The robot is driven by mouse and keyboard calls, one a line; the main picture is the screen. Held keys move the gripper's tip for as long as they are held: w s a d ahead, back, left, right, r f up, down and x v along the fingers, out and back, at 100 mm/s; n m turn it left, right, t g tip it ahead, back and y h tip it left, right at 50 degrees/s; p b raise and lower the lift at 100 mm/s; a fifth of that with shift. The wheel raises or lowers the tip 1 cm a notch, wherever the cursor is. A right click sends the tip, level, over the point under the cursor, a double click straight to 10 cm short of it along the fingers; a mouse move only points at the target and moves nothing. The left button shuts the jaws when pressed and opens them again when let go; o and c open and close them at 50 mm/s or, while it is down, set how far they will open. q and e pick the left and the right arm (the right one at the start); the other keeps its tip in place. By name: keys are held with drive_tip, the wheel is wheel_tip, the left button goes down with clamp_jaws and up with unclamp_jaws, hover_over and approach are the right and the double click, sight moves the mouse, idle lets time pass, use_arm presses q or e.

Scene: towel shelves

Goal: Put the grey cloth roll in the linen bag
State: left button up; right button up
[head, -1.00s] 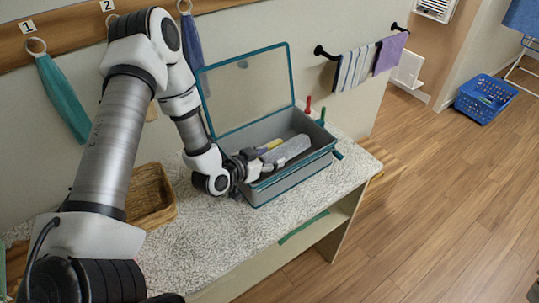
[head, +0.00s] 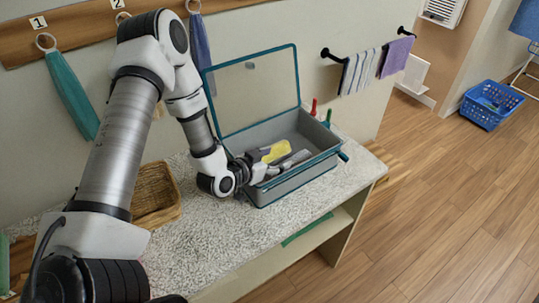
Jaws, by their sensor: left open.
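The linen bag (head: 296,184) is a grey box-shaped bag with teal edging. It stands on the speckled top with its lid (head: 252,92) raised against the wall side. The grey cloth roll (head: 294,160) lies low inside the bag, beside a yellow item (head: 276,151). My left gripper (head: 272,165) reaches over the bag's left rim, open, with its fingertips at the near end of the roll. Whether they still touch it is hard to tell. My right gripper is not in view.
A wicker basket (head: 155,193) stands left of the bag on the speckled bench top (head: 230,240). Red and green pegs (head: 314,107) stand behind the bag. Towels hang on the wall rail (head: 369,50) and hooks. A blue basket (head: 490,103) is on the floor.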

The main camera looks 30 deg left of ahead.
use_arm(q)
drive_tip(key=shift+s+r+p, duration=0.2)
drive_tip(key=shift+p, duration=0.3)
drive_tip(key=p+v, duration=0.2)
drive_tip(key=v, duration=0.9)
drive_tip(key=shift+s+r, duration=0.3)
drive_tip(key=shift+r, duration=0.05)
drive_tip(key=shift+w+a, duration=0.1)
